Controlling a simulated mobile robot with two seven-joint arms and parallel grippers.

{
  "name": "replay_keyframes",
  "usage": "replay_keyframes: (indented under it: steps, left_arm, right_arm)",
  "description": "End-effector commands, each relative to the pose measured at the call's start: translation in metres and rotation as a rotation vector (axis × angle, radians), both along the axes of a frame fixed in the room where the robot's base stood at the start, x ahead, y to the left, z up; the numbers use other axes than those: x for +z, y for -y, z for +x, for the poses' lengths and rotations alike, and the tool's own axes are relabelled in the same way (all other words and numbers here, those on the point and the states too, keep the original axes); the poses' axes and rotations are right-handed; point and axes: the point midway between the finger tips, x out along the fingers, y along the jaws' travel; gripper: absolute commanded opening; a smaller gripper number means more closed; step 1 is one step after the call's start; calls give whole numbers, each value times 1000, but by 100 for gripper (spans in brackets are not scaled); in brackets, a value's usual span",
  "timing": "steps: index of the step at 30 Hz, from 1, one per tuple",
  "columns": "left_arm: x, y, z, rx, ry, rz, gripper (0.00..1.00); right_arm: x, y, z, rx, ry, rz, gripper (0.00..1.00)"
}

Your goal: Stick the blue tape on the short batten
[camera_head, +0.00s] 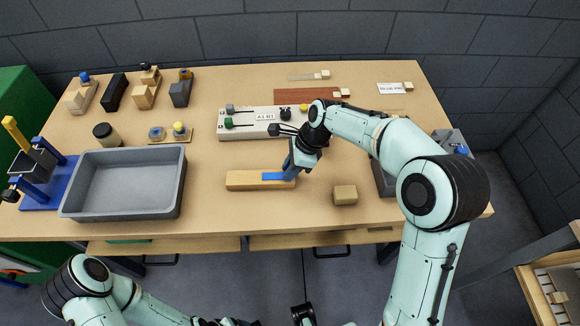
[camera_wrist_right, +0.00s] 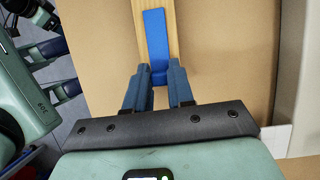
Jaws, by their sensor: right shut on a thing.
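The short batten (camera_head: 240,180) is a pale wooden bar lying on the table, front of centre. The blue tape (camera_head: 274,176) is a flat strip lying lengthwise along the top of its right part. In the right wrist view the tape (camera_wrist_right: 156,35) runs along the batten (camera_wrist_right: 180,30), its near end between my fingers. My right gripper (camera_head: 290,172) is low at the batten's right end, shut on the tape; its fingertips (camera_wrist_right: 160,74) partly hide that end.
A grey tray (camera_head: 122,205) stands to the left, with a blue stand (camera_head: 45,190) beyond it. A small wooden block (camera_head: 345,194) lies right of the batten. A pale control panel (camera_head: 245,132) stands behind it. Table space between tray and batten is clear.

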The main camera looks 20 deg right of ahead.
Motion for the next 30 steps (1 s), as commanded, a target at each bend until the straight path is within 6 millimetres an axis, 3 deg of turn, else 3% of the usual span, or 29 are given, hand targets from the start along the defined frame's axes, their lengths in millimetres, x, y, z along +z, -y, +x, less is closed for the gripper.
replay_keyframes:
  steps: [1, 3, 14, 19, 30]
  left_arm:
    - [0, 0, 0, 0, 0, 0, 81]
    - [0, 0, 0, 0, 0, 0, 81]
    - [1, 0, 0, 0, 0, 0, 81]
    - [5, 0, 2, 0, 2, 0, 81]
    - [19, 0, 8, 0, 9, 0, 81]
  right_arm:
    - [0, 0, 0, 0, 0, 0, 32]
    - [0, 0, 0, 0, 0, 0, 52]
    - [5, 2, 0, -1, 3, 0, 52]
    - [28, 11, -1, -2, 5, 0, 52]
    - [102, 41, -8, -2, 4, 0, 52]
